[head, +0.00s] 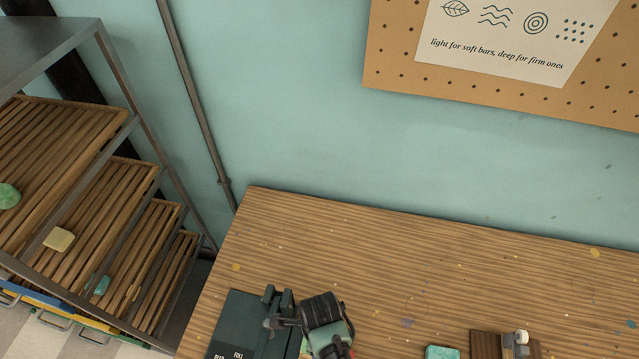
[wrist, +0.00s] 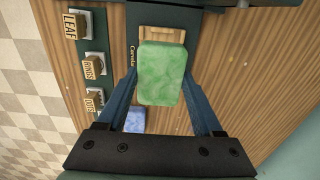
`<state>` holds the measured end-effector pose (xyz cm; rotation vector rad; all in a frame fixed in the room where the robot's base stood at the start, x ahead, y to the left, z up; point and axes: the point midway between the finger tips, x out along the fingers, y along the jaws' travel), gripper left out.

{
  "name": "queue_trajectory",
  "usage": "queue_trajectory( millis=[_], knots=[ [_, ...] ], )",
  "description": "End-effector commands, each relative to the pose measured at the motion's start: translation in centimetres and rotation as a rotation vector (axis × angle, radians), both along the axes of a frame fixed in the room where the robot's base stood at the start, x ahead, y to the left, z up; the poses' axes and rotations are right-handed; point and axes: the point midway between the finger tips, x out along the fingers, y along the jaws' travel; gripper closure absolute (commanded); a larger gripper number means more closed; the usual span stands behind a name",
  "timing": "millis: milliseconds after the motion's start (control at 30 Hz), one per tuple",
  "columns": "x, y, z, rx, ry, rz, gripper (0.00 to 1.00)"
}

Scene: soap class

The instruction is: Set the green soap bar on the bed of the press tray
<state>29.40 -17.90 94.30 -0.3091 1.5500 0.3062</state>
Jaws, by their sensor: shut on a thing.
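The green soap bar (wrist: 162,74) is marbled, with rounded corners. In the wrist view my gripper (wrist: 162,80) is shut on it, a blue finger on each side. Just beyond it is a dark green tray with a pale wooden bed (wrist: 175,33), marked with small lettering; the bar covers part of it. I cannot tell whether the bar touches the tray. In the head view my gripper (head: 328,335) is at the bottom, beside a dark green press (head: 250,325) with "FULL" lettering. The held bar is mostly hidden there.
Stamps labelled LEAF (wrist: 84,25), RINGS (wrist: 93,66) and DOTS (wrist: 93,98) stand left of the tray. A blue bar (wrist: 132,121) lies nearer. A teal bar (head: 442,352) and a brown wooden block (head: 489,345) are at right. The bench's back (head: 420,245) is clear.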

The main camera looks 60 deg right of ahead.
Motion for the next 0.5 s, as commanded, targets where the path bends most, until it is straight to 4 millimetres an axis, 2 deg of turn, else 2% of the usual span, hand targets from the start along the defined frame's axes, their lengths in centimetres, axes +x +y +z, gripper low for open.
queue_trajectory(
  millis=[267,500],
  knots=[
    [0.0,0.0,-1.5,0.000,0.000,0.000,0.92],
    [0.0,0.0,-3.6,0.000,0.000,0.001,0.92]
  ],
)
